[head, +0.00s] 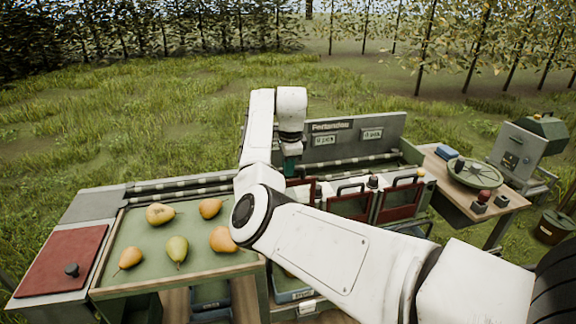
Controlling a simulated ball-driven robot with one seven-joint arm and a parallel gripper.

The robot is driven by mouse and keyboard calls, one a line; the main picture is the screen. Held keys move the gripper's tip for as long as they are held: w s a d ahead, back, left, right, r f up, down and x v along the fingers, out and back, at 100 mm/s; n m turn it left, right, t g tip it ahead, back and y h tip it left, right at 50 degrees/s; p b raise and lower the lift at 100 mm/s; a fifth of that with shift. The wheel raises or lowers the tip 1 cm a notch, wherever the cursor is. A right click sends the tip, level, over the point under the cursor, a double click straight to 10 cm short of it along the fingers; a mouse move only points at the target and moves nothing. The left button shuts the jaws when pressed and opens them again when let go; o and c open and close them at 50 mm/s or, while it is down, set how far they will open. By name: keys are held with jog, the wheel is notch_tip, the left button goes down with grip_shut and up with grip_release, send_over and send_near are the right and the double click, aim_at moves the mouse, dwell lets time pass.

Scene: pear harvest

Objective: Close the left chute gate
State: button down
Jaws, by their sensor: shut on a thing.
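The left chute gate (308,188) is a dark red panel at the sorting bench, mostly hidden behind my arm. My gripper (291,172) points down at the left gate's top edge and is shut on its handle. The fingertips and the handle are small and partly hidden, so the exact contact is unclear. The middle gate (348,206) and the right gate (400,204) are similar red panels with black handles on top. I cannot tell how far the left gate is lowered.
A green tray (140,225) with several pears stands at left, beside a red lid (62,262). A grey back panel (357,138) with labels rises behind the gates. My forearm crosses the front.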

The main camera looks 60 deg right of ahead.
aim_at(288, 192)
jog(key=shift+f, duration=0.1)
dwell(0.3)
notch_tip(288, 192, down, 10)
jog(key=b, duration=0.2)
jog(key=shift+a+b, duration=0.1)
jog(key=shift+b, duration=0.2)
jog(key=c, duration=1.3)
grip_release()
jog(key=shift+o, duration=1)
notch_tip(288, 192, up, 11)
jog(key=s+a+b, duration=0.1)
jog(key=shift+s+a+f, duration=0.15)
jog(key=shift+a, duration=0.1)
jog(key=shift+f, duration=0.15)
